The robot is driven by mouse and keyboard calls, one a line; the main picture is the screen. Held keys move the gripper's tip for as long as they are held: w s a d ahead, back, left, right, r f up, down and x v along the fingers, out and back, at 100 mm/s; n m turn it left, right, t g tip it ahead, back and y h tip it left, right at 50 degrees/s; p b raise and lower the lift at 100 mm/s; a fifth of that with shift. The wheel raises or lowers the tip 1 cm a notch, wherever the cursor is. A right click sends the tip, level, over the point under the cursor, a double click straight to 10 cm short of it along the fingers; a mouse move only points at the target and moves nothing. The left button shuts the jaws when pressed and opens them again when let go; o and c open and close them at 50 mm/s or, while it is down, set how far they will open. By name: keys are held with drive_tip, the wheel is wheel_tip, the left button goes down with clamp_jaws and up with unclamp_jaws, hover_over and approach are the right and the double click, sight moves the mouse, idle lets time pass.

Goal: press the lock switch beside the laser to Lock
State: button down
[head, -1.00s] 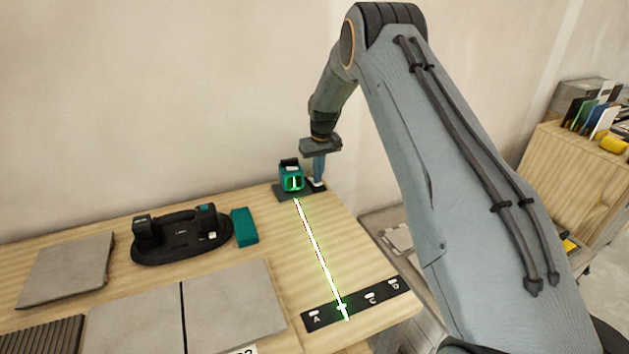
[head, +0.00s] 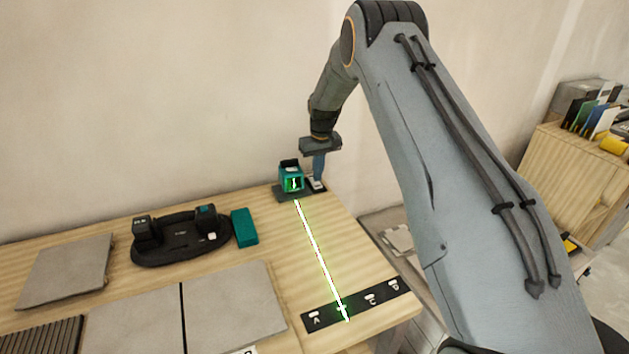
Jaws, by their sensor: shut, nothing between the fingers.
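The laser (head: 291,178) is a small teal and black box at the back right of the wooden table, on a dark base plate (head: 287,194). It casts a bright green line (head: 321,255) forward across the table. The lock switch (head: 317,185) shows as a small pale piece on the dark plate, just right of the laser. My gripper (head: 319,176) is shut and points down, its tip right at the switch. I cannot tell whether the tip touches it. The switch's position and marks are too small to read.
A dark strip (head: 357,304) marked A, C and D lies at the table's front right, the green line crossing it. A black charging dock (head: 180,239), a teal block (head: 244,227) and grey tiles (head: 231,305) lie to the left. A wall stands behind the table.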

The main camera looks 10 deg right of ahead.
sight(318, 186)
drive_tip(key=shift+r+p, duration=0.55)
drive_tip(key=shift+r, duration=2.3)
